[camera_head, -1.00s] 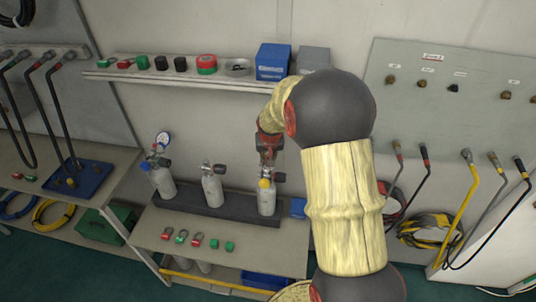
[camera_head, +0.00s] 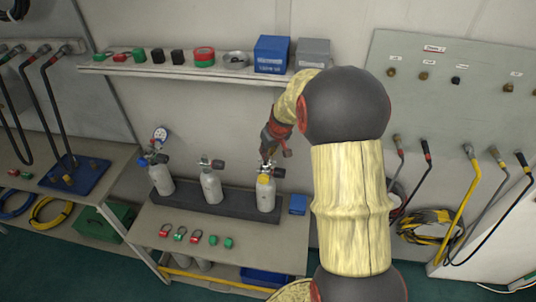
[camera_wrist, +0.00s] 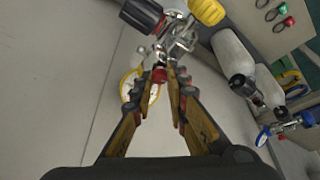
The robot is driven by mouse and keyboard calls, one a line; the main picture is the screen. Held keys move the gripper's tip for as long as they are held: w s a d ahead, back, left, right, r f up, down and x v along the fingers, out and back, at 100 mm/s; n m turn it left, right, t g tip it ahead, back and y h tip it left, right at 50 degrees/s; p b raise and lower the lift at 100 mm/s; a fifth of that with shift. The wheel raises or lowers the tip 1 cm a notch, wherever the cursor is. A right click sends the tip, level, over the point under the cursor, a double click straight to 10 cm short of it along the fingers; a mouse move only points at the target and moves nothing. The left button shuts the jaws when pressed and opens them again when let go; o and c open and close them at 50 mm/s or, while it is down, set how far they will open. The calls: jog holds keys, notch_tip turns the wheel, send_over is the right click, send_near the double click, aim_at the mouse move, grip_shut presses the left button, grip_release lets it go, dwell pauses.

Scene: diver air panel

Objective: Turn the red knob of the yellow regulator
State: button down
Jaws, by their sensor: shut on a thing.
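The yellow regulator (camera_head: 264,179) sits on top of the right-hand grey cylinder (camera_head: 266,198) on the bench. In the wrist view its yellow round part (camera_wrist: 207,11) shows at the top, beside silver fittings and a black handwheel (camera_wrist: 143,14). The small red knob (camera_wrist: 159,76) is between my fingertips. My gripper (camera_wrist: 162,72) is shut on the red knob, with the fingers close on either side. A yellow-rimmed gauge (camera_wrist: 127,84) is partly hidden behind the left finger. In the head view my gripper (camera_head: 266,155) reaches the regulator from above; the knob is hidden there.
Two more grey cylinders (camera_head: 211,187) (camera_head: 161,178) stand to the left in the dark rack (camera_head: 238,205). A shelf (camera_head: 180,67) with coloured caps and a blue box (camera_head: 271,54) is above. Padlocks and green pieces lie on the bench front.

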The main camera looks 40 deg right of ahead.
jog(key=c, duration=1.7)
grip_release()
jog(key=shift+c, duration=0.2)
jog(key=shift+s+r, duration=0.15)
jog(key=shift+r, duration=0.35)
jog(key=shift+s+a+r, duration=0.2)
jog(key=shift+s+r, duration=0.7)
jog(key=s+a, duration=0.2)
jog(key=s, duration=0.8)
jog(key=shift+s, duration=0.4)
